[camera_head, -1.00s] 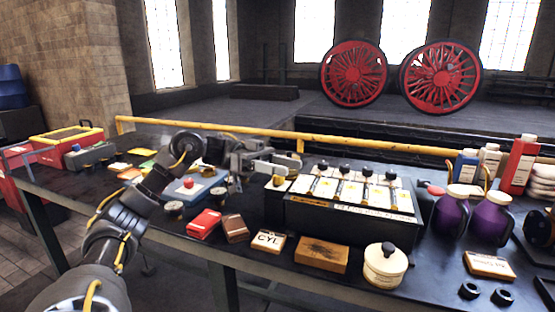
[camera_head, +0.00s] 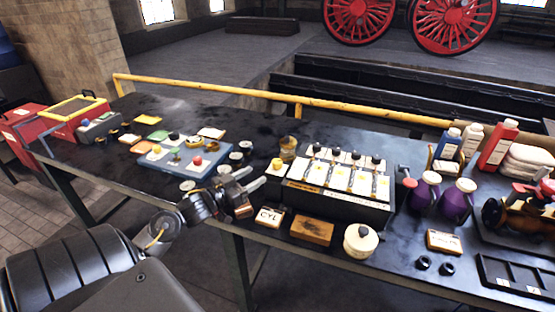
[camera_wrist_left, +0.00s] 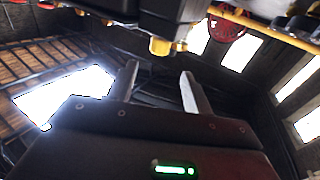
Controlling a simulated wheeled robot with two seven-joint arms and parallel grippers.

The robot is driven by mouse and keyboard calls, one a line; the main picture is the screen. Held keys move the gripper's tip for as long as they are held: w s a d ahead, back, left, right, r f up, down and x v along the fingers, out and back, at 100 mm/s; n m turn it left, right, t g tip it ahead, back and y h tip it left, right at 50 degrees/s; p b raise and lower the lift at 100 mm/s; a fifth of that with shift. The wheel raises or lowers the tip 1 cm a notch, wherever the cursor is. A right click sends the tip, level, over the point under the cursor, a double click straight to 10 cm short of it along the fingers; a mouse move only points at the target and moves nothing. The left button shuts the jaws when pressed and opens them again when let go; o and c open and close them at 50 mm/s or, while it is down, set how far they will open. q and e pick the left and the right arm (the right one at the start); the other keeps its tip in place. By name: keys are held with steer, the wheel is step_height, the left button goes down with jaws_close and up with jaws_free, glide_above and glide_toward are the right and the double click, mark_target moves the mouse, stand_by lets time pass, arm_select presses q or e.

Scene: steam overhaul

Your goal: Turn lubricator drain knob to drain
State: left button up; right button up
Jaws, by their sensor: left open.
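The lubricator (camera_head: 340,190) is a black box on the table with white-and-yellow sight panels and a row of black knobs on top. A small yellow knob (camera_head: 277,164) sticks out at its left end; I cannot tell for certain that it is the drain knob. My left gripper (camera_head: 254,178) is open and empty, low in front of the lubricator's left end and apart from the knob. In the left wrist view a yellow knob (camera_wrist_left: 160,46) shows beyond the two spread fingers (camera_wrist_left: 160,68), below a dark body. My right gripper is out of view.
A CYL card (camera_head: 269,217), a wooden block (camera_head: 312,230) and a lidded cream pot (camera_head: 360,241) stand along the front. A blue tray (camera_head: 165,160) with small parts lies left. Purple jugs (camera_head: 425,190) stand right. A yellow rail (camera_head: 240,92) runs behind.

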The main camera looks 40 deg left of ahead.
mark_target(273, 165)
arm_select(q)
steer(key=w, duration=0.3)
steer(key=w+p, duration=0.1)
steer(key=w, duration=0.2)
steer(key=w+d+p, duration=0.1)
steer(key=w, duration=0.2)
steer(key=shift+d, duration=0.1)
steer(key=shift+w+d+f, duration=0.1)
steer(key=shift+w+d, duration=0.05)
steer(key=shift+w, duration=0.75)
